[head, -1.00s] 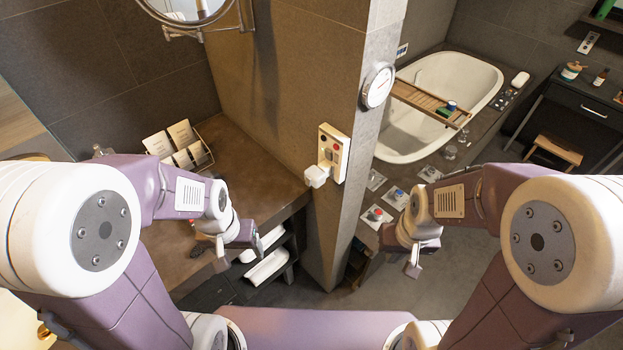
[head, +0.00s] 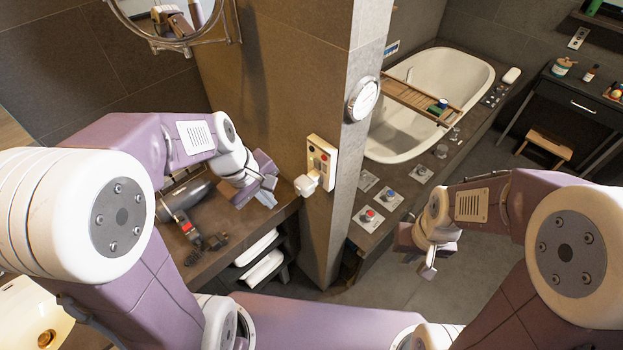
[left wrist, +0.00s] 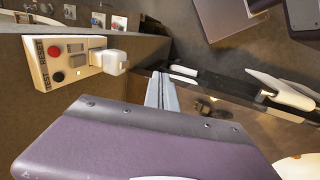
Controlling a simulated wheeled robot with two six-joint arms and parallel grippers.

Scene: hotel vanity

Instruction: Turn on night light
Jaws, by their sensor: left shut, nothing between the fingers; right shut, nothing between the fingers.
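The night light (head: 306,185) is a small white block plugged into the lower part of a cream outlet panel (head: 322,158) on the pillar. In the left wrist view the night light (left wrist: 110,61) sticks out from the panel (left wrist: 62,62), which has a red button, a dark button and a small lit spot. My left gripper (head: 268,196) is shut and empty, left of the night light and apart from it. Its closed fingers show in the left wrist view (left wrist: 161,82). My right gripper (head: 428,268) is shut and empty, low on the right, away from the panel.
A hair dryer (head: 186,199) lies on the brown counter (head: 225,252) below my left arm. White rolled towels (head: 262,268) sit beneath the counter. A round dial (head: 363,99) is on the pillar above the panel. Several knobs line the bathtub (head: 400,135) ledge.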

